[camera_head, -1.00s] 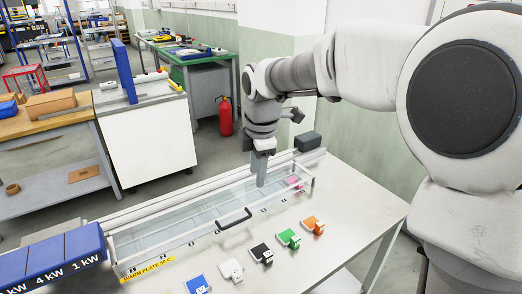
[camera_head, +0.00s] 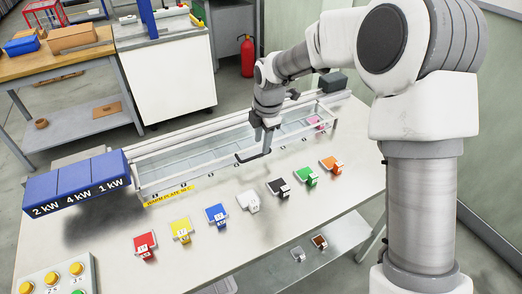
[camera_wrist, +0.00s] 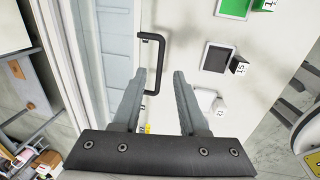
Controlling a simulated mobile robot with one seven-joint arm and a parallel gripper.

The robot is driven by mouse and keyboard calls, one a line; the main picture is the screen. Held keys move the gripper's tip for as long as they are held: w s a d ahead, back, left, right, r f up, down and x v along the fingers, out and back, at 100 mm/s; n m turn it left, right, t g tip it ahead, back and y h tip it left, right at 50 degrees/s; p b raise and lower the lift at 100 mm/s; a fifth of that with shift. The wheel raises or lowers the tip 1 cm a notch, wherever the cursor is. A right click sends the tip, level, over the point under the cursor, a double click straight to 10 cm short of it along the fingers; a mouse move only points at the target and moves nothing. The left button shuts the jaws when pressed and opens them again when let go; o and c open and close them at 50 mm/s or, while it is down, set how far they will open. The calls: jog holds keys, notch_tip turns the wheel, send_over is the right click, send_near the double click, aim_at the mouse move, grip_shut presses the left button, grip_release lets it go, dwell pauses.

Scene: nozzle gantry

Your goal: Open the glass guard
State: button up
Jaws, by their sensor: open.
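The glass guard (camera_head: 205,160) is a long clear cover with a pale frame, lying shut along the back of the table. Its black bar handle (camera_head: 253,157) is on the front side, near the middle. I cannot tell whether a finger touches the handle.
Several coloured numbered blocks, from the red one (camera_head: 145,244) to the orange one (camera_head: 331,164), stand in a row in front of the guard. Blue power blocks (camera_head: 78,182) stand at the left end. A button panel (camera_head: 58,275) is at the front left.

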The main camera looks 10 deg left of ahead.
jog(key=shift+w+a+f, duration=0.15)
jog(key=shift+f, duration=0.9)
jog(key=shift+w+a+f, duration=0.1)
jog(key=shift+w+f, duration=0.05)
jog(key=shift+f, duration=0.9)
jog(key=shift+c, duration=0.3)
grip_shut()
